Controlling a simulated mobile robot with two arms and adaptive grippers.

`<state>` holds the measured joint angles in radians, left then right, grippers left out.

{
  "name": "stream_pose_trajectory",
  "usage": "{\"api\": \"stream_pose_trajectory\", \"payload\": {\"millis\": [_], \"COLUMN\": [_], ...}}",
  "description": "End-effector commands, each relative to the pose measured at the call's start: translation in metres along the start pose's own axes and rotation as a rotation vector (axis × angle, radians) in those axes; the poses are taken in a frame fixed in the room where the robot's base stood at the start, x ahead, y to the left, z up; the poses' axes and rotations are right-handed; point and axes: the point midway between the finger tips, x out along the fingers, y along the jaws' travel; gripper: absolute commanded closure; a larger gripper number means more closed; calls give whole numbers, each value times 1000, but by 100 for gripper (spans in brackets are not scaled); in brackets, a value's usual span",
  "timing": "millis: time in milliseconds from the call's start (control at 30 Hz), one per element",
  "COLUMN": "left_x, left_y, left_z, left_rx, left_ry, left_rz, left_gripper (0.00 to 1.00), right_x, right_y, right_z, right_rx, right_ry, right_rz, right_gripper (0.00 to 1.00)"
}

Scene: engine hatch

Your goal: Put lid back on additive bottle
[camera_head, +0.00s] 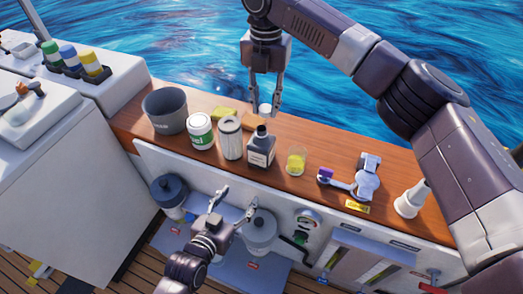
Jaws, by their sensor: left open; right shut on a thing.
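The additive bottle (260,149) stands upright on the wooden counter, dark with a pale label and a narrow neck at the top. My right gripper (265,112) points down above and slightly behind it. It is shut on a small white lid (265,108), which shows between its fingertips just above the bottle's neck. From this view I cannot tell whether the lid touches the neck. My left gripper (236,204) is low in front of the counter, open and empty, with its fingers spread near the engine compartment.
A grey bucket (165,111), a white jar with a green label (200,131) and a pale canister (231,138) stand left of the bottle. A glass of yellow liquid (296,161) stands close on its right. Further right are a white clamp-like tool (366,178) and a white funnel (411,200).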

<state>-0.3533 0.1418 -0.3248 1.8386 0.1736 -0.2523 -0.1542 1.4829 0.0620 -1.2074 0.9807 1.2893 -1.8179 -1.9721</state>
Motion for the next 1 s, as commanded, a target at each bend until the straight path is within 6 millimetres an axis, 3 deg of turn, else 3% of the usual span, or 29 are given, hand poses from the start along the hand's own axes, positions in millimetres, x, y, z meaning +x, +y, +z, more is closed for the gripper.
{"api": "stream_pose_trajectory", "payload": {"millis": [100, 333, 800, 1000], "left_x": [6, 3, 2, 17], "left_y": [6, 12, 12, 12], "left_z": [-36, -77, -86, -92], "left_rx": [9, 14, 14, 14], "left_ry": [147, 325, 362, 363], "left_rz": [7, 4, 2, 1], "left_gripper": [41, 41, 41, 41], "right_x": [-1, -3, -3, -3], "right_y": [6, 12, 12, 12], "right_z": [3, 6, 6, 6], "right_rx": [-89, -200, -224, -223], "right_ry": [0, -1, -1, 0], "right_rz": [0, -1, 0, 0], "right_gripper": [82, 82, 82, 82]}}
